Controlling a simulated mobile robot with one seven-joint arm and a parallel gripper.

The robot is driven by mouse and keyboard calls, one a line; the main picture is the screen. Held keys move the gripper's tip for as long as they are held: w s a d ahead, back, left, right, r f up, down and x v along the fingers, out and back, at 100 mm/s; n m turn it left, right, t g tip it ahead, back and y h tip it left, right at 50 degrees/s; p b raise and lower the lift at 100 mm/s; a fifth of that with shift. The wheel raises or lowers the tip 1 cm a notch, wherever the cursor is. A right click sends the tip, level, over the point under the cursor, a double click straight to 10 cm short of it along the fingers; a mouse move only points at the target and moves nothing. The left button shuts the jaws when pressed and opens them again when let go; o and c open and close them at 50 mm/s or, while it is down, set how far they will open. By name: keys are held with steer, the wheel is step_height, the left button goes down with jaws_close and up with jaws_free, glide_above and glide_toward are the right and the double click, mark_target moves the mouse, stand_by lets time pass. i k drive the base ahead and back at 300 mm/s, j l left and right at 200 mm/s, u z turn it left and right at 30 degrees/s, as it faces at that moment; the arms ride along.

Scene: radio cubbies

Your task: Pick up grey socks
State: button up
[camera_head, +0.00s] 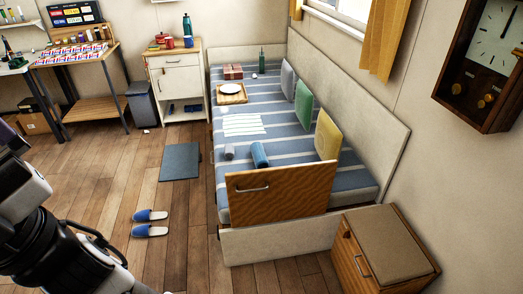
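A small grey rolled bundle (229,152), which looks like the grey socks, lies on the striped bed (295,172), left of a blue roll (260,155). It is too small to tell its details. Part of my arm shows at the lower left, over the floor and well away from the bed. My gripper's fingers are not in view.
A wooden drawer-like panel (300,188) stands at the bed's near end. Blue slippers (150,231) and a dark mat (180,162) lie on the floor left of the bed. A wooden cabinet (353,262) stands at the lower right. Wooden floor (185,245) between is mostly clear.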

mark_target(229, 149)
steer(key=u, duration=0.4)
steer(key=i+j+z, duration=0.15)
steer(key=i+j, duration=0.15)
steer(key=i+j+z, duration=0.1)
steer(key=i+j, duration=0.3)
steer(key=i+j+z, duration=0.15)
steer(key=i+j, duration=0.15)
steer(key=i+j+z, duration=0.1)
steer(key=i+j, duration=0.2)
steer(key=j, duration=0.2)
steer(key=i+j+z, duration=0.15)
steer(key=j, duration=0.25)
steer(key=i+j+z, duration=0.1)
steer(key=i+j, duration=0.25)
steer(key=j, duration=0.15)
steer(key=i+j+z, duration=0.15)
steer(key=j, duration=0.35)
steer(key=i+j+z, duration=0.1)
steer(key=i+j, duration=0.2)
steer(key=j, duration=0.2)
